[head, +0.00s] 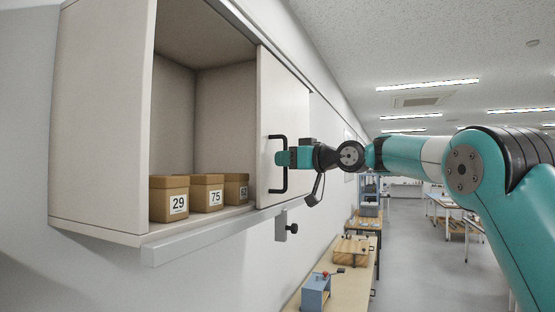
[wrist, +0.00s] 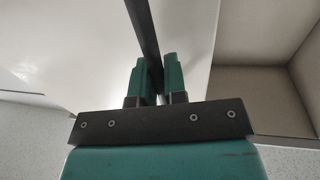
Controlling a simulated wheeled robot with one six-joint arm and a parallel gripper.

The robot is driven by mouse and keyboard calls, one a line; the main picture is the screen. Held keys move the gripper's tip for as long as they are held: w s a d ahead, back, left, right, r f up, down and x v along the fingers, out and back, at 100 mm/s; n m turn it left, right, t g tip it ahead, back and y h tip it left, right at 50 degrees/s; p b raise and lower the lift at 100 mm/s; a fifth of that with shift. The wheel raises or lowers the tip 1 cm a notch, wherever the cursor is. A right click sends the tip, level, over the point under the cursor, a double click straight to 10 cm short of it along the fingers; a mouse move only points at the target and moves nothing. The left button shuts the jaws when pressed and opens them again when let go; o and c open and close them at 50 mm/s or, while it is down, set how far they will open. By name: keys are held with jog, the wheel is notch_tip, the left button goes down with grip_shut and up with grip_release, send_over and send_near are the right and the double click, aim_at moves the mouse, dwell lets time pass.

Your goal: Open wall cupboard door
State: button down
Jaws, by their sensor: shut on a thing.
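The wall cupboard (head: 105,130) is at the left in the head view, with its left part uncovered and the inside showing. Its pale door (head: 290,95) stands at the right part of the front. A black bar handle (head: 272,187) is fixed upright on the door. My gripper (head: 284,158) is shut on the handle near its middle. In the wrist view the dark handle bar (wrist: 142,30) passes between the two green fingers of my gripper (wrist: 157,75), with the pale door (wrist: 75,50) behind.
Boxes labelled 29 (head: 169,199) and 75 (head: 207,193) and one more box (head: 236,189) stand on the cupboard floor. A rail (head: 200,236) runs under the cupboard. A bench (head: 335,282) with a blue-grey block (head: 316,292) is below. The aisle (head: 415,250) at right is clear.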

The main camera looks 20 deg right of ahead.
jog(key=shift+w+d+r, duration=0.1)
jog(key=c, duration=1.2)
grip_release()
jog(key=shift+d, duration=0.1)
jog(key=b+v, duration=0.8)
jog(key=v, duration=0.9)
jog(key=shift+s, duration=0.2)
